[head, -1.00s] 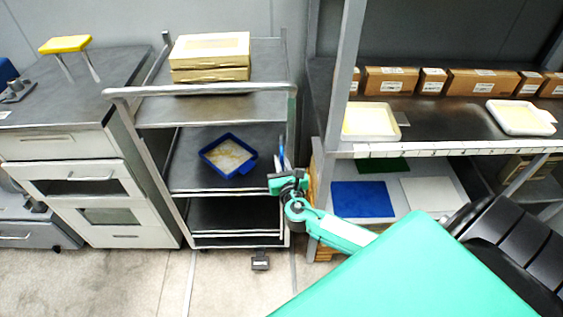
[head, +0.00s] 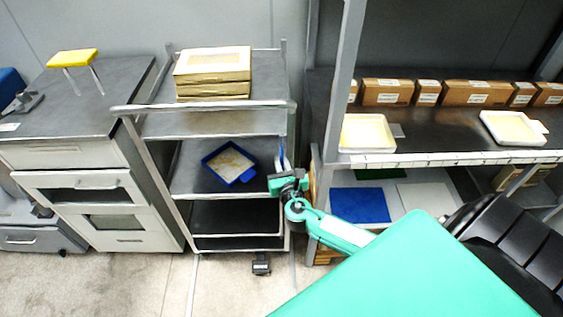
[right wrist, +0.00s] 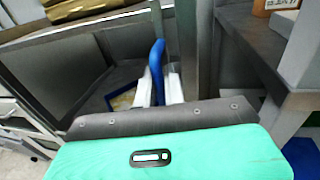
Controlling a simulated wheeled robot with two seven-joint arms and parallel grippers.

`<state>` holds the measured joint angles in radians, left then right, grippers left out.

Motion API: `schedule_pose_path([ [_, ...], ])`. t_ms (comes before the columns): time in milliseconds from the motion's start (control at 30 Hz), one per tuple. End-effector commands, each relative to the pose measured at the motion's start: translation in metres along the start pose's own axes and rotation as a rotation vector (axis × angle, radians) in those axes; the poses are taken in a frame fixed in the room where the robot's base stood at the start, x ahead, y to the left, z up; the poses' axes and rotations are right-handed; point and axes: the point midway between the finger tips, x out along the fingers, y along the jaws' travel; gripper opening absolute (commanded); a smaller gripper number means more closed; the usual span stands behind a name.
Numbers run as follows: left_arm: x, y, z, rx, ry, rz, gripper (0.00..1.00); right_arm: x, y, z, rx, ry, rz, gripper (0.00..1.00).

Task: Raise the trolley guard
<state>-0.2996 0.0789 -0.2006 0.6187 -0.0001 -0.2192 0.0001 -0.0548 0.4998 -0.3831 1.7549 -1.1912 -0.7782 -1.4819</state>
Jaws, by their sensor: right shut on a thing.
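The trolley is a grey metal shelf cart whose front top rail (head: 205,107) runs across its upper shelf. A slim blue upright piece (head: 281,152) stands at its right side, by the right post. It also shows in the right wrist view (right wrist: 157,58). My right gripper (right wrist: 159,88) is shut on this blue piece, its two pale fingers on either side of it. In the head view the fingers (head: 284,165) are small, above the dark wrist. I cannot tell which other part belongs to the guard. My left gripper is not in view.
The trolley carries pale boxes (head: 212,65) on top and a blue tray (head: 230,163) below. A drawer cabinet (head: 85,195) stands left of it. A rack post (head: 343,75) and shelf edge (head: 440,159) stand close on the right.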

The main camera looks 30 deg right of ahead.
Motion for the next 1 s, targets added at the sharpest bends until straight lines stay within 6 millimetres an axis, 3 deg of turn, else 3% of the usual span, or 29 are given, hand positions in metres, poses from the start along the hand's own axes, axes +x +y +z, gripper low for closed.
schedule_pose_path([
  [100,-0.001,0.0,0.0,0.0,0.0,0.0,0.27,0.002,0.0,0.007,0.002,-0.013,-0.002,0.0],
  [133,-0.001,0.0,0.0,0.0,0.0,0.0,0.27,0.003,0.0,0.007,0.002,-0.014,-0.002,0.15],
  [200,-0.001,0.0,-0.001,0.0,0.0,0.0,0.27,0.002,0.0,0.007,0.002,-0.013,-0.002,0.25],
  [567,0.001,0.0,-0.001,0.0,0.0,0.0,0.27,-0.004,0.0,0.003,0.001,-0.007,-0.001,0.25],
  [767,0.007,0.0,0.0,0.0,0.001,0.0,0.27,-0.034,0.0,0.001,0.003,-0.004,0.001,0.25],
  [1000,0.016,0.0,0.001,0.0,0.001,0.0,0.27,-0.086,0.0,0.001,0.002,-0.005,-0.001,0.25],
])
